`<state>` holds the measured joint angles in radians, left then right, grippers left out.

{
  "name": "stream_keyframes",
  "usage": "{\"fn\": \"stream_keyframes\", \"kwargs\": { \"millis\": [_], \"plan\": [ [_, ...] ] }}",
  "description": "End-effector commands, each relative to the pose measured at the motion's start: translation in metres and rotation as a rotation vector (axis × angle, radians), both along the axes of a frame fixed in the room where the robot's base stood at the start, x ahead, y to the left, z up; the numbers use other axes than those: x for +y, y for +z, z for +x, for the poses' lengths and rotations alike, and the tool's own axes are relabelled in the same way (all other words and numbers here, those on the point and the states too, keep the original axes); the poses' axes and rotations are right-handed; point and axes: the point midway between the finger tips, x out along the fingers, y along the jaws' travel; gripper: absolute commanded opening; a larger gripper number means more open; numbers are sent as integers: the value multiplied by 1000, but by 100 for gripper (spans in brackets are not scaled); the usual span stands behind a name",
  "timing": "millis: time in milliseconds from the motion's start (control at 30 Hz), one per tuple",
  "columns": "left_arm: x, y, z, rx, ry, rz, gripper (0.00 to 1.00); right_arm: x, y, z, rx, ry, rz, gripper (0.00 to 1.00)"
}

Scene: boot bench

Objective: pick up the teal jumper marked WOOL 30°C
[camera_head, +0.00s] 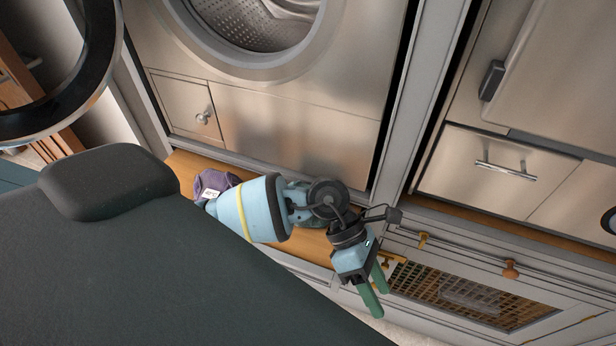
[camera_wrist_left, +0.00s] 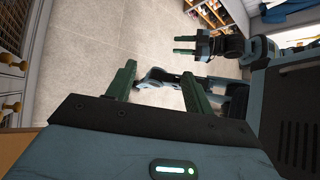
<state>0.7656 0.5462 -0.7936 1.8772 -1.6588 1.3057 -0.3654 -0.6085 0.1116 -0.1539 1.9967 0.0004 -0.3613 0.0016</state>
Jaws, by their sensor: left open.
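I cannot make out a teal jumper marked WOOL 30°C for certain in either view. A small greyish-teal patch (camera_head: 316,223) shows behind my left arm on the wooden ledge, mostly hidden; I cannot tell what it is. My left gripper (camera_head: 381,303) is open and empty in the head view, in front of the cabinet with the mesh panel. Its two green fingers also show apart in the left wrist view (camera_wrist_left: 158,70), with floor beyond them. My right gripper (camera_wrist_left: 184,44) shows in the left wrist view, fingers apart and empty.
A purple cloth (camera_head: 214,187) with a white label lies on the wooden ledge (camera_head: 190,162), left of my left arm. A steel washer (camera_head: 290,118) stands behind it. The tiled floor (camera_wrist_left: 120,35) is open.

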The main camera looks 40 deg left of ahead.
Motion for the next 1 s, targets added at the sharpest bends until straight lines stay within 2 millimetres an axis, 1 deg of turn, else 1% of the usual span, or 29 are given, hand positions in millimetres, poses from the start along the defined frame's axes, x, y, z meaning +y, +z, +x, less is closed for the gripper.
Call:
{"fn": "stream_keyframes", "kwargs": {
  "millis": [33,67,100,167,200,267,300,400,433,533,600,700,833,1000],
  "plan": [
    [20,-7,16,-82,-50,119,52,0,-2,-1,4,-1,0,36],
    [34,-10,24,-126,-81,195,52,0,-3,-2,5,0,0,36],
    [53,-13,37,-182,-114,296,52,0,-4,-2,6,0,0,36],
    [83,-13,57,-258,-157,451,52,0,-5,-2,8,0,0,36],
    [104,-10,70,-301,-178,552,52,0,-6,-2,8,0,0,36],
    [133,-2,89,-354,-200,692,52,0,-7,-2,9,0,0,36],
    [151,4,99,-382,-207,778,52,0,-8,-2,9,0,0,36],
    [186,22,119,-427,-213,948,52,0,-9,-1,9,0,0,36],
    [195,27,123,-435,-212,987,52,0,-9,-1,9,0,0,36],
    [212,38,131,-449,-208,1072,52,0,-10,0,9,0,0,36],
    [217,42,134,-454,-207,1096,52,0,-10,-1,9,0,0,36],
    [219,43,134,-454,-206,1104,52,0,-10,-1,9,0,0,36],
    [219,38,134,-453,-206,1101,52,0,-10,-1,10,0,0,36],
    [224,21,135,-451,-205,1099,52,0,-11,-4,15,-1,0,36]
  ]
}}
